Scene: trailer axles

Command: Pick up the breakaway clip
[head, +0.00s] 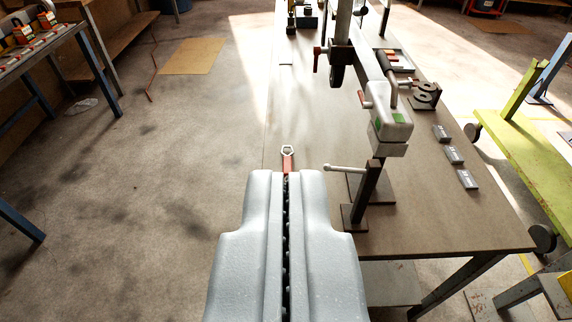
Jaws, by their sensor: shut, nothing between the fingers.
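My gripper (287,174) fills the bottom middle of the view, its two pale grey jaws shut together along a dark seam. Just beyond its tips is a small red piece with a metal ring at its far end (287,158), which looks like the breakaway clip. It appears to lie near the left edge of the brown table (310,130). Its near end is hidden behind the jaw tips, and I cannot tell whether they touch it.
A trailer coupling (392,125) on a post stand (368,195) with a side handle stands close on the right. Several small grey blocks (454,155) lie along the table's right side. Open concrete floor is left of the table. A green bench (530,150) stands at the right.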

